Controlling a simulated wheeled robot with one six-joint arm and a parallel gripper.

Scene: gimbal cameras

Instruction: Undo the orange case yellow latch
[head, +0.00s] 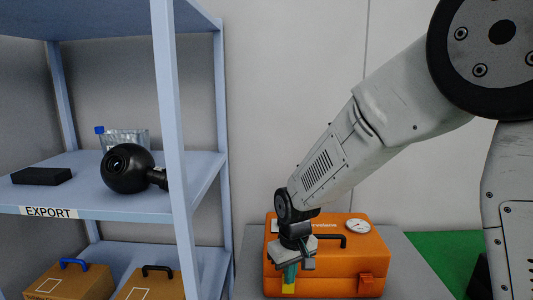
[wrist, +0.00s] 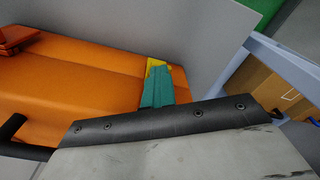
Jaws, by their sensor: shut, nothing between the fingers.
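The orange case (head: 325,271) stands closed on a grey surface, with a dark handle (head: 331,238) and a round white dial on top. Its yellow latch (head: 288,289) is on the front face at the left, partly covered by my gripper's fingers. My gripper (head: 290,275) points down there with teal fingers, shut and holding nothing. In the wrist view, the teal fingers (wrist: 163,88) lie over the case's edge, and a bit of the yellow latch (wrist: 155,65) shows just beyond them. I cannot tell whether they touch. An orange latch (head: 366,284) sits at the front right.
A blue-grey shelf labelled EXPORT (head: 85,202) stands to the left, holding a black round camera (head: 127,169), a black box (head: 41,176) and a clear container. Cardboard boxes (head: 68,284) sit below. Bare wall is behind the case.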

